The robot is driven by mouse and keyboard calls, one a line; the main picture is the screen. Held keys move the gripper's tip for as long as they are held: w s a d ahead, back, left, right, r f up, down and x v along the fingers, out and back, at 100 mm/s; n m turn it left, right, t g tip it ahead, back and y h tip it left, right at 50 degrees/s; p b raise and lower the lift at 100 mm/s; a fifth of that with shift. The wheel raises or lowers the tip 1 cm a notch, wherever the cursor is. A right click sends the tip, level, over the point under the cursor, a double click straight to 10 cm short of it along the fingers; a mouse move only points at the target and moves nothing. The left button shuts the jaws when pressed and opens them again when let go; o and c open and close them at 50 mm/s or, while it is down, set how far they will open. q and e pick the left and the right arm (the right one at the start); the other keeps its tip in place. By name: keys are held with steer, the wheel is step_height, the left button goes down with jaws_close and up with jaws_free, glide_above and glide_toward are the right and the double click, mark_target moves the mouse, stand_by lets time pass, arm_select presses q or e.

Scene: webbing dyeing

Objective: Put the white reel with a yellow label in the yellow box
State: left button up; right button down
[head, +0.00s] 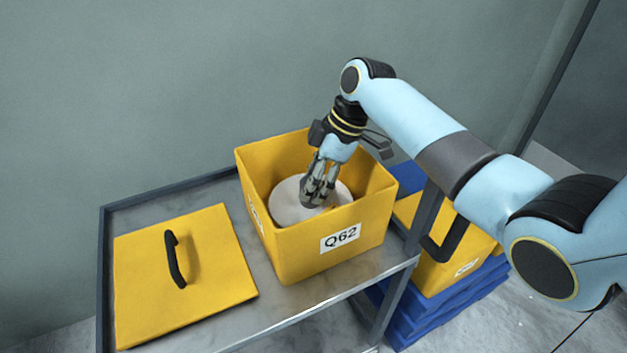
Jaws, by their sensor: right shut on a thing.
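The yellow box (290,255) stands open on a metal trolley and has a white label reading Q62 on its front. The white reel (288,205) is inside the box, with its round face up; a small yellow patch shows beside the fingers. My right gripper (313,203) reaches down into the box from above and is shut on the reel near its middle. The fingers hide part of the reel. The box's front wall hides its lower part, so I cannot tell whether it touches the bottom. My left gripper is not in view.
A yellow lid (205,265) with a black handle lies on the trolley (295,316), left of the box. Another yellow box (437,272) sits on blue pallets (425,318) at the right, beyond the trolley's upright black handle. A grey wall is behind.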

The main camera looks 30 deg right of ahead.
steer(key=shift+f, duration=0.2)
steer(key=shift+f, duration=0.35)
steer(key=c, duration=0.8)
jaws_free()
steer(key=shift+o, duration=0.2)
steer(key=v, duration=1.3)
steer(key=shift+p, duration=0.3)
steer(key=shift+w+a+r, duration=0.1)
steer(key=shift+a, duration=0.05)
